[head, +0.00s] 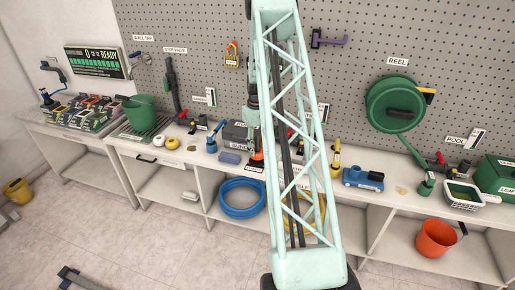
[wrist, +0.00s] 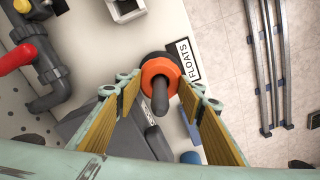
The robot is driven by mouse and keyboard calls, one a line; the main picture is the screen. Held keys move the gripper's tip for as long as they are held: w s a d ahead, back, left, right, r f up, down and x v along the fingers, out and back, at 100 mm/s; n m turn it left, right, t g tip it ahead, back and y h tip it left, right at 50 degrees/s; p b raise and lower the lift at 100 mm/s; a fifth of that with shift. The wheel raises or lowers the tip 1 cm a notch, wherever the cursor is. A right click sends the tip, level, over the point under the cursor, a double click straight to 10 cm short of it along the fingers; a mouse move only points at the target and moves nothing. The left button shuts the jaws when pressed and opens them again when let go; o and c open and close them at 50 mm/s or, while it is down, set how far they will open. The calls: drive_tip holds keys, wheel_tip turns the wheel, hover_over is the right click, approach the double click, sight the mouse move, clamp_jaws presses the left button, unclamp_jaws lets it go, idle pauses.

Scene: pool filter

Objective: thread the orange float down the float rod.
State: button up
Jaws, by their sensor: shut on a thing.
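The orange float (wrist: 158,70), a ring, sits between the fingertips of my gripper (wrist: 160,86) in the wrist view. My gripper is shut on it. The dark float rod (wrist: 160,98) shows at the ring's middle and stands out toward the wrist camera, so the float appears to be around the rod. A dark round part shows behind the float. How high the float sits on the rod is hard to tell. In the head view, my arm's lattice link hides most of this area; an orange patch shows just left of it.
A "FLOATS" label (wrist: 184,60) lies beside the float. A grey pipe with a red handle (wrist: 14,58) is at the left of the wrist view. A pegboard (head: 345,75) rises behind.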

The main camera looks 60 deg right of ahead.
drive_tip(key=shift+f, duration=0.3)
drive_tip(key=o, duration=1)
drive_tip(key=shift+o, duration=0.2)
drive_tip(key=shift+r, duration=0.1)
wheel_tip(320, 180, up, 5)
drive_tip(key=shift+f+p, duration=0.1)
drive_tip(key=shift+p, duration=0.65)
drive_tip(key=shift+r, duration=6)
